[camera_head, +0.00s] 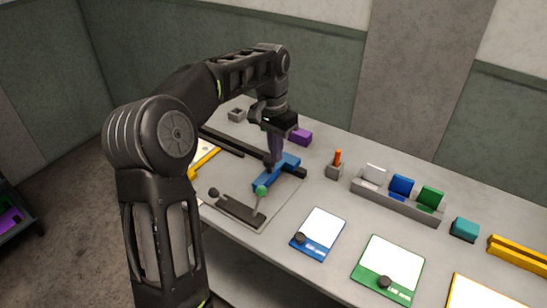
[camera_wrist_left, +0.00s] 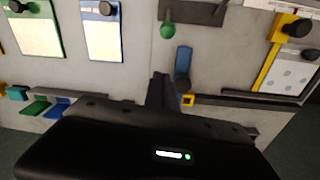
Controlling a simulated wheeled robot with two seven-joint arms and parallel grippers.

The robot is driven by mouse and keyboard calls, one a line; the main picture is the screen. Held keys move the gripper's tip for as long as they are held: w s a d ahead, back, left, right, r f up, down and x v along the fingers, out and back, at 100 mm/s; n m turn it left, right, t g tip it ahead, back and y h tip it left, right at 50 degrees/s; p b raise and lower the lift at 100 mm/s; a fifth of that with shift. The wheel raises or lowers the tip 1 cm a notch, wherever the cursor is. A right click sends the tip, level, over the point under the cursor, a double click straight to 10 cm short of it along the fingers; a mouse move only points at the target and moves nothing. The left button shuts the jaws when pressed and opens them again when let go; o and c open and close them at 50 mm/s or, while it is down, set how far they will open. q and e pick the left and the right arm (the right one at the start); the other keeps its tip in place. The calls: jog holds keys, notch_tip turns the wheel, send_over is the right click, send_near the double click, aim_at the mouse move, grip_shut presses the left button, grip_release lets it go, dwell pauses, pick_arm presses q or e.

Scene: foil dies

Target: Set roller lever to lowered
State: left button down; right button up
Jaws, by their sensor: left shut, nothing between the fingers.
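The lever with a green ball knob (camera_head: 261,191) rises on a thin rod from a dark base plate (camera_head: 240,210) near the table's left front. In the left wrist view its green knob (camera_wrist_left: 167,30) is at the top, beside the dark base (camera_wrist_left: 195,12). My left gripper (camera_head: 270,164) points down just behind the knob, apart from it, over or beside a blue block (camera_head: 284,168). Its fingers (camera_wrist_left: 162,88) are shut and empty. Whether they touch the blue block (camera_wrist_left: 184,62) cannot be told. My right gripper is out of view.
A dark rail (camera_head: 232,143) runs behind the blue block. A purple block (camera_head: 301,136), an orange-handled tool (camera_head: 337,158) and a grey rack (camera_head: 395,205) of coloured pieces stand behind. Blue-framed (camera_head: 318,233) and green-framed (camera_head: 389,265) boards lie at the front right.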

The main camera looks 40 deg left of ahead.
aim_at(259, 201)
pick_arm(q)
jog(key=s+f+p, duration=0.2)
jog(key=s+f, duration=0.1)
jog(key=f, duration=0.4)
jog(key=shift+s+f+p, duration=0.3)
jog(key=shift+p, duration=0.1)
